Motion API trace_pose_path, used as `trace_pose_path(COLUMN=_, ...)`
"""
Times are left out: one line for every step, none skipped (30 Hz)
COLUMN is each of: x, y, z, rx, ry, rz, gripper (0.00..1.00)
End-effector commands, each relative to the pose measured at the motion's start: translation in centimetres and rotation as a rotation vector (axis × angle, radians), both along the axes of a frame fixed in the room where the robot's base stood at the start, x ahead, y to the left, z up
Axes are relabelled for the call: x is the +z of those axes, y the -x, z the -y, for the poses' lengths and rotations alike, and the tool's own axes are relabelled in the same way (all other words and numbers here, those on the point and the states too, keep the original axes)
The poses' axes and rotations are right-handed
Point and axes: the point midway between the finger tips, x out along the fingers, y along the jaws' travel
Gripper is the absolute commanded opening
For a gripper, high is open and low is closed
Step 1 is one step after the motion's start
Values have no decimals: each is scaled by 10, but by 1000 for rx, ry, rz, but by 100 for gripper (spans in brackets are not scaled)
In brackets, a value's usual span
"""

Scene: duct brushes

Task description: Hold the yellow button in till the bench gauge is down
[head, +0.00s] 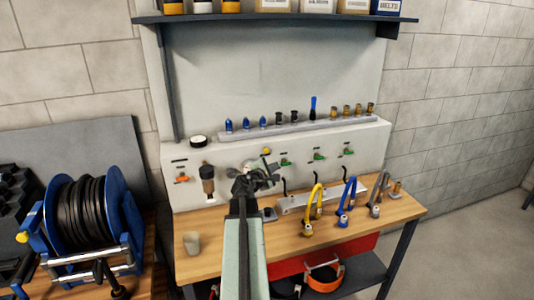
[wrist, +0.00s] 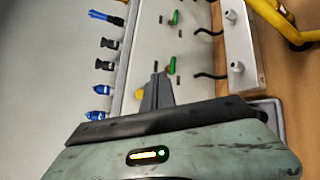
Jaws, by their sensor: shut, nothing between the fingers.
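The yellow button (wrist: 139,93) shows on the pale panel in the wrist view, right beside the fingers and partly covered by them. I cannot tell whether they touch it or whether it is pressed in. My gripper (wrist: 157,90) is shut and empty, pointing at the panel. In the head view my gripper (head: 262,172) is in front of the panel's middle and hides part of it. The likely bench gauge (head: 198,141), a round white dial with a dark rim, sits on the panel's top left. Its reading is too small to make out.
Green-handled valves (head: 318,155) are right of my gripper, with an orange-handled one (head: 183,178) to the left. Blue and yellow hoses (head: 347,200) stand on the wooden bench (head: 370,229). A beige cup (head: 192,243) stands at the front left. A grey rail of fittings (head: 300,128) runs above.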

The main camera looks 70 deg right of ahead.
Motion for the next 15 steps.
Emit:
trace_pose_path(x=0, y=0, z=3, rx=-2, ry=0, rz=0, gripper=0)
trace_pose_path(x=0, y=0, z=4, rx=-4, ry=0, rz=0, gripper=0)
trace_pose_path(x=0, y=-1, z=7, rx=-4, ry=0, rz=0, gripper=0)
trace_pose_path(x=0, y=-2, z=9, rx=-5, ry=0, rz=0, gripper=0)
trace_pose_path(x=0, y=-3, z=11, rx=-5, ry=0, rz=0, gripper=0)
trace_pose_path(x=0, y=-5, z=15, rx=-6, ry=0, rz=0, gripper=0)
trace_pose_path(x=0, y=-7, z=18, rx=-6, ry=0, rz=1, gripper=0)
trace_pose_path(x=0, y=-10, z=21, rx=-7, ry=1, rz=0, gripper=0)
trace_pose_path(x=0, y=-13, z=25, rx=-7, ry=0, rz=0, gripper=0)
trace_pose_path(x=0, y=-15, z=29, rx=-7, ry=0, rz=0, gripper=0)
trace_pose_path(x=0, y=-18, z=32, rx=-7, ry=0, rz=0, gripper=0)
trace_pose_path(x=0, y=-22, z=37, rx=-7, ry=0, rz=0, gripper=0)
trace_pose_path(x=0, y=-25, z=41, rx=-8, ry=0, rz=0, gripper=0)
trace_pose_path(x=0, y=-28, z=44, rx=-8, ry=0, rz=0, gripper=0)
trace_pose_path(x=0, y=-32, z=49, rx=-8, ry=0, rz=0, gripper=0)
